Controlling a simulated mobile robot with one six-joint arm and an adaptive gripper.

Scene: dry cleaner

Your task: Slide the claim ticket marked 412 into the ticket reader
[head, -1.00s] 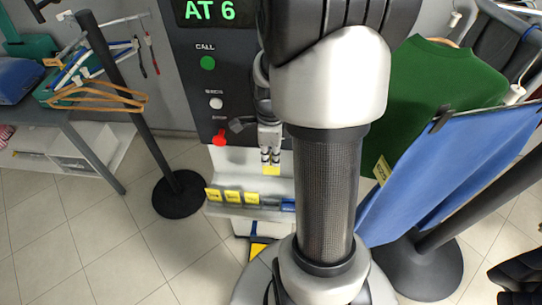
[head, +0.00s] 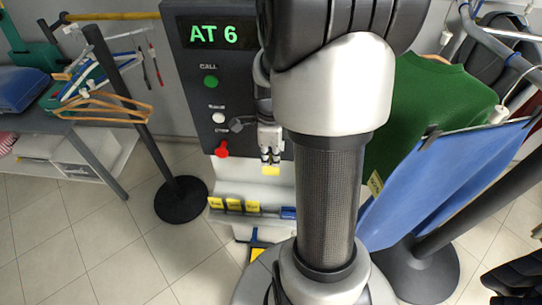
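My gripper (head: 270,158) points down in front of the machine's white lower part. Its fingertips appear closed on a small yellow ticket (head: 271,171), which hangs just below them. The number on this ticket is too small to read, so I cannot tell whether it is 412. Several other yellow tickets (head: 234,205) stand in a row on a pale ledge below and to the left, their marks unreadable. A small blue item (head: 288,212) is at the right end of that row. I cannot make out the ticket reader or its slot; my arm hides part of the machine.
The dark control panel (head: 190,60) shows "AT 6" and has a green button (head: 211,82), a white one and a red one (head: 222,149). A black post base (head: 181,199) stands left. Blue (head: 440,175) and green garments (head: 430,105) hang close on the right.

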